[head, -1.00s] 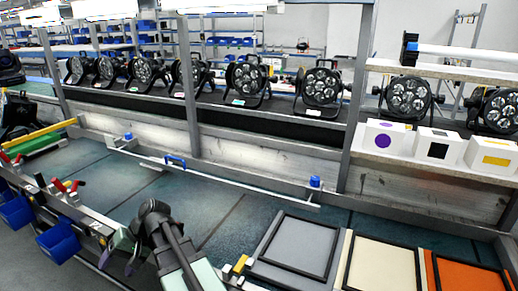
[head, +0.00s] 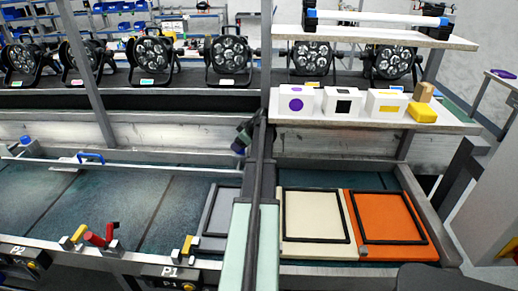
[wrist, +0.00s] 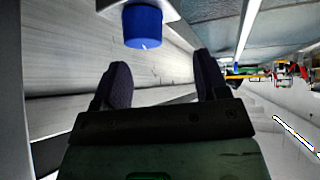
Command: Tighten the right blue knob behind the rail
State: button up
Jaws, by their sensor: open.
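The right blue knob (wrist: 143,26) is at the top of the wrist view, on a pale rail end. My gripper (wrist: 160,75) is open, with its two dark fingers spread apart. The knob is beyond the fingertips, roughly in line with the gap, and I see no contact. In the head view my gripper (head: 243,135) is in front of the right end of the rail. A small blue patch beside it seems to be the same knob, largely hidden. The left blue knob (head: 25,142) is at the far left, on the rail (head: 50,160).
A blue handle (head: 91,157) is on the rail. A grey upright post (head: 267,60) stands close to my arm. White boxes with coloured shapes (head: 343,102) sit on a shelf at right. Cream (head: 315,250) and orange (head: 385,248) panels lie below. Several lamps line the back shelf.

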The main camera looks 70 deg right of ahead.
jog(key=s+f+g, duration=0.2)
jog(key=s+g, duration=0.1)
jog(key=s, duration=0.9)
jog(key=shift+n+y, duration=0.3)
jog(key=shift+y, duration=0.1)
jog(key=w, duration=0.4)
jog(key=w+d, duration=0.1)
jog(key=w, duration=0.3)
jog(key=w+f, duration=0.1)
jog(key=w, duration=0.4)
jog(key=shift+d, duration=0.4)
jog(key=shift+f, duration=0.15)
jog(key=c, duration=0.9)
